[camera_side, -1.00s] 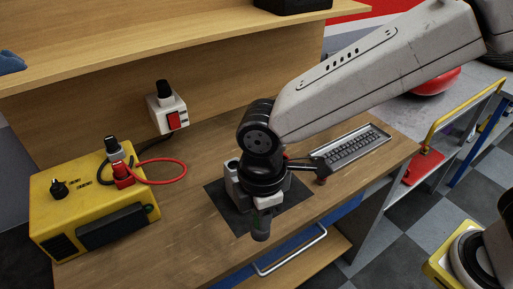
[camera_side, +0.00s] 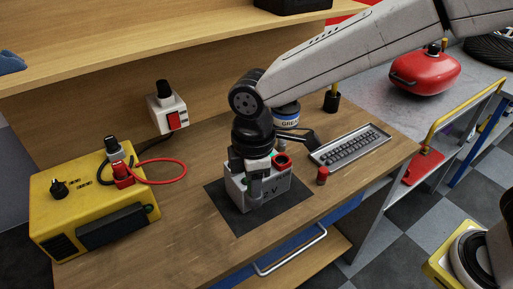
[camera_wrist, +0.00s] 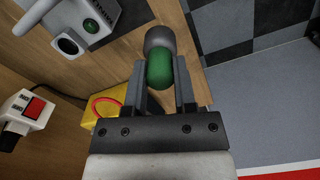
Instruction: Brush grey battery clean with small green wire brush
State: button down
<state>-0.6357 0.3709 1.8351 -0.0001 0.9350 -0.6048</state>
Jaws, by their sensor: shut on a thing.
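The grey battery (camera_side: 277,194) stands upright on a dark mat (camera_side: 229,213), with a red ring around a terminal on its top right. In the wrist view a pale grey box with a dark round post and a green cap, probably the battery (camera_wrist: 73,25), shows at the upper left. My gripper (camera_side: 256,178) points down over the left part of the battery. In the wrist view my gripper (camera_wrist: 160,72) is shut on the small green brush (camera_wrist: 159,70), which has a grey round end. Its bristles cannot be made out, nor whether it touches the battery.
A yellow charger box (camera_side: 90,210) with a red cable (camera_side: 170,160) stands at the left. A red-switch unit (camera_side: 167,108) is behind. A tray (camera_side: 350,146), a blue-white tub (camera_side: 287,113) and a small red cap (camera_side: 322,176) lie right. The bench front is clear.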

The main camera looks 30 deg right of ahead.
jog(key=w+d+r+m, duration=0.3)
jog(key=w+d+m, duration=0.1)
jog(key=w+d, duration=0.9)
jog(key=shift+w+d, duration=0.2)
jog(key=shift+w, duration=0.55)
jog(key=shift+f, duration=0.1)
jog(key=shift+f, duration=3.4)
jog(key=shift+f, duration=0.45)
jog(key=shift+w, duration=0.1)
jog(key=shift+w, duration=0.6)
